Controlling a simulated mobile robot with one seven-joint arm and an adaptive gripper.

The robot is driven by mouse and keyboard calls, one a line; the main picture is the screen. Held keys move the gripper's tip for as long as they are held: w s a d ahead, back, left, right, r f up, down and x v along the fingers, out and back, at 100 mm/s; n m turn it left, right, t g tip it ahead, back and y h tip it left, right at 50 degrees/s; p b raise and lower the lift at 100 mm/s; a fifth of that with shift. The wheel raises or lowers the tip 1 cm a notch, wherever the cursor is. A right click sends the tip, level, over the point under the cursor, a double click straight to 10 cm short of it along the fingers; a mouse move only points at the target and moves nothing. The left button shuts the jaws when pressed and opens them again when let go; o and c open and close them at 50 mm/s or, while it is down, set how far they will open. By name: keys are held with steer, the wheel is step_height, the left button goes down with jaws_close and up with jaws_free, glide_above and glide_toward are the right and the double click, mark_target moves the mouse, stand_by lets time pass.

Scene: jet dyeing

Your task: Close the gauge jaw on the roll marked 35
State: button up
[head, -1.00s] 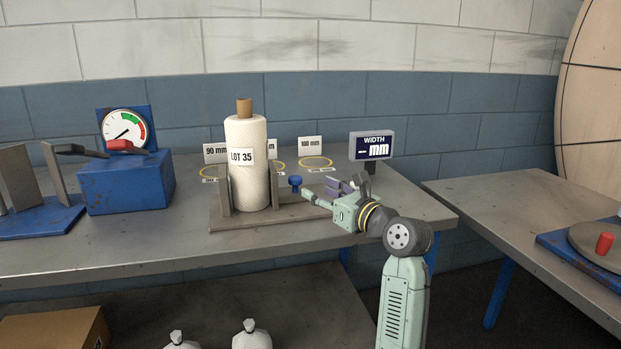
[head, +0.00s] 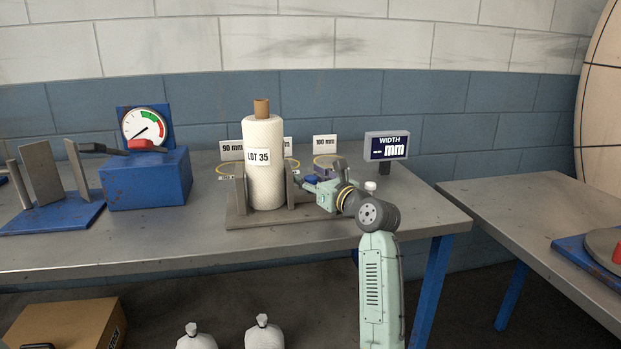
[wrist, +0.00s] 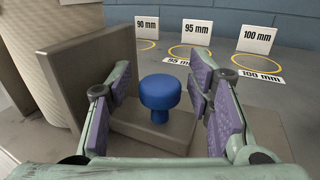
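The white roll marked LOT 35 (head: 264,178) stands upright on the gauge base (head: 300,216), between a left plate (head: 240,190) and the right jaw plate (head: 290,184). The roll also shows at the left of the wrist view (wrist: 62,45), behind the jaw plate (wrist: 98,72). I cannot tell whether the jaw touches the roll. A blue knob (wrist: 160,97) stands on the jaw's carriage. My gripper (wrist: 155,112) is open around the knob, one finger on each side, with gaps visible. In the head view my gripper (head: 314,187) is just right of the jaw.
The WIDTH display (head: 387,146) reads mm; its figure is illegible. Cards marked 90 mm (wrist: 147,27), 95 mm (wrist: 197,36) and 100 mm (wrist: 257,39) stand behind rings. A blue dial box (head: 148,180) is left. Another table (head: 560,215) is right.

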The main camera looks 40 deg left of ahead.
steer(key=c, duration=1)
steer(key=shift+s+a+r+p, duration=0.1)
steer(key=shift+r+p, duration=0.1)
steer(key=shift+p, duration=0.75)
steer(key=shift+s+a+f+p, duration=0.1)
steer(key=shift+s+p, duration=0.05)
steer(key=shift+p, duration=0.35)
steer(key=shift+f, duration=0.1)
steer(key=o, duration=1)
